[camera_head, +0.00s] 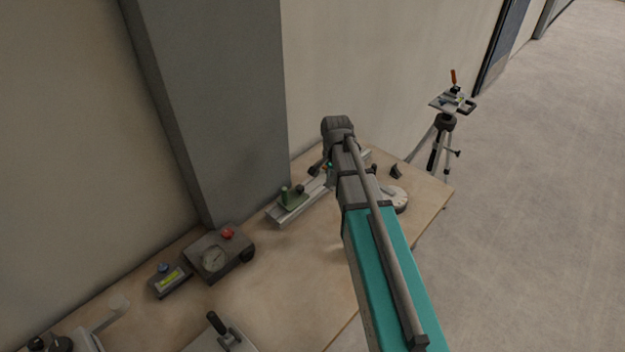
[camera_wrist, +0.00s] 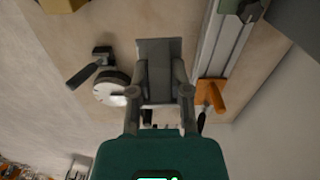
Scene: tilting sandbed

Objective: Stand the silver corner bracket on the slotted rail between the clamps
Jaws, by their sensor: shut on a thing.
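In the wrist view, my gripper (camera_wrist: 160,92) is shut on the silver corner bracket (camera_wrist: 160,56), which shows as a grey plate with a bent flange between the fingers. The slotted rail (camera_wrist: 226,42) runs to the right of the bracket, apart from it in the picture. A green clamp (camera_wrist: 242,8) sits at the rail's upper part and an orange clamp (camera_wrist: 210,95) at its lower part. In the head view, the rail (camera_head: 304,203) lies on the bench with the green clamp (camera_head: 291,196) near its left end. My arm hides the gripper and bracket there.
A white round dial (camera_wrist: 112,88) and a black-handled tool (camera_wrist: 91,65) lie left of the bracket. A grey pillar (camera_head: 215,100) rises behind the rail. A tripod (camera_head: 444,125) stands beyond the bench.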

